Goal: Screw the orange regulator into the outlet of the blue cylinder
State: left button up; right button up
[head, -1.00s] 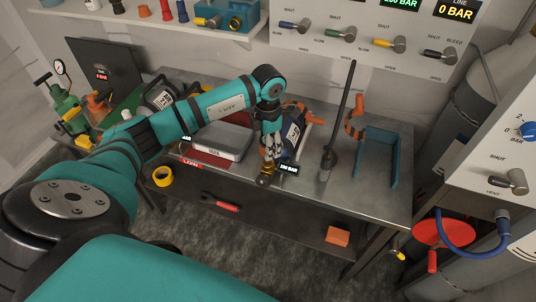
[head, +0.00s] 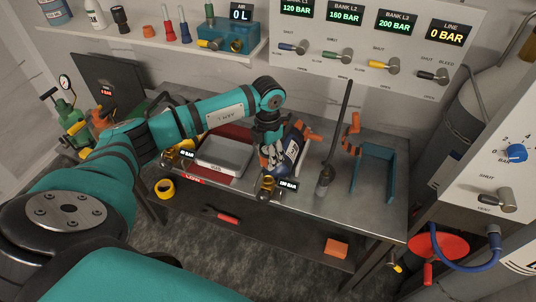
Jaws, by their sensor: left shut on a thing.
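The dark blue cylinder (head: 293,149), with a white label and orange parts at its far end, lies on the steel bench. A brass valve (head: 265,188) is at its near end, beside a small 150 BAR display. My left gripper (head: 272,166) points down just left of the cylinder, by the valve. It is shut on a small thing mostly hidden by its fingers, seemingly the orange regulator. Whether that touches the outlet or sits in it, I cannot tell. My right gripper is not in view.
A grey tray (head: 222,156) stands left of the gripper. A tall dark rod (head: 337,135), an orange fitting (head: 352,130) and a blue bracket (head: 376,172) stand to the right. A valve panel (head: 365,45) is behind. Bare bench lies at the front right.

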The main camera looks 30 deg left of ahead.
pick_arm(q)
jog(key=shift+f+b, duration=1.95)
jog(key=shift+f, duration=0.7)
jog(key=shift+b, duration=0.35)
jog(key=shift+f+b, duration=0.95)
jog(key=shift+f, duration=0.2)
jog(key=o, duration=1.5)
notch_tip(320, 180, up, 12)
jog(key=shift+r, duration=0.1)
